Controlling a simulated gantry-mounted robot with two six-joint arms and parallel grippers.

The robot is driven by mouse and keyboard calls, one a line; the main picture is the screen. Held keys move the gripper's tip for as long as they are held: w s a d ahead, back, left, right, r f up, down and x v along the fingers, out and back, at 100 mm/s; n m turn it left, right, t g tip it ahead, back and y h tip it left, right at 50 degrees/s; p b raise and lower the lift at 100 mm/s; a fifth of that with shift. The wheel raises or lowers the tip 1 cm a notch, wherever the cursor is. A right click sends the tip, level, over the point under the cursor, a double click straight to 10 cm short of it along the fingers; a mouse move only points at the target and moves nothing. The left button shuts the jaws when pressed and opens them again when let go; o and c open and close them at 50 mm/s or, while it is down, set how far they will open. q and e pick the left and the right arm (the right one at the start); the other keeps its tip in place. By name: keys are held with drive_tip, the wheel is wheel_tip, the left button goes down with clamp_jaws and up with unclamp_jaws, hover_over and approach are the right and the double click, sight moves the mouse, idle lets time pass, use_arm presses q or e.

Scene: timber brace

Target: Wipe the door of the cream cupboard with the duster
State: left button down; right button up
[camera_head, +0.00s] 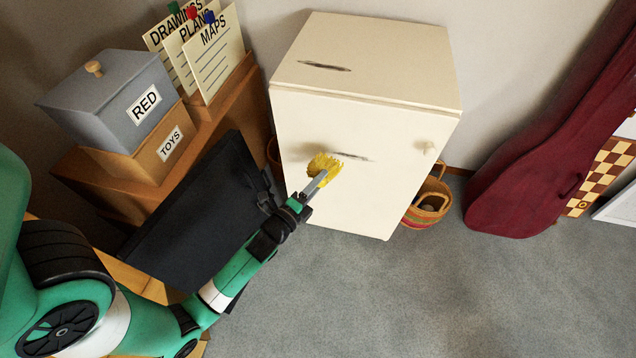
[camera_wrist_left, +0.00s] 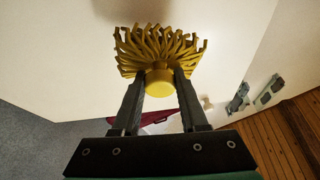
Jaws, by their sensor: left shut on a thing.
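The cream cupboard (camera_head: 360,105) stands against the back wall, its door (camera_head: 345,195) facing me with a small knob (camera_head: 425,147) at the right. A dark smudge (camera_head: 350,156) shows on the door and another dark mark (camera_head: 325,66) lies on the top. My right gripper is not in view.
A black case (camera_head: 200,215) leans left of the cupboard, before a wooden unit with a grey box (camera_head: 110,95) and card files (camera_head: 205,60). A woven basket (camera_head: 428,205) and a dark red instrument case (camera_head: 540,150) stand right. The carpet (camera_head: 400,300) in front is clear.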

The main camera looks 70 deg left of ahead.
sight(318, 171)
use_arm(q)
drive_tip(key=shift+w+a+r+p, duration=0.2)
drive_tip(key=shift+w+a+p, duration=0.15)
drive_tip(key=shift+a+p, duration=0.15)
drive_tip(key=shift+w+a+r+p, duration=0.15)
drive_tip(key=shift+w+a+p, duration=0.2)
drive_tip(key=shift+a, duration=0.1)
drive_tip(key=shift+w+a+f+p, duration=0.2)
drive_tip(key=shift+w+a, duration=0.05)
drive_tip(key=shift+a, duration=0.15)
drive_tip(key=shift+w+a+f+p, duration=0.15)
drive_tip(key=shift+w+a+p, duration=0.1)
drive_tip(key=shift+a, duration=0.1)
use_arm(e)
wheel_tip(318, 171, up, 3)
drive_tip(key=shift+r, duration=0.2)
use_arm(q)
drive_tip(key=shift+w+a+p, duration=0.35)
drive_tip(key=shift+w+a, duration=0.2)
drive_tip(key=shift+a, duration=0.2)
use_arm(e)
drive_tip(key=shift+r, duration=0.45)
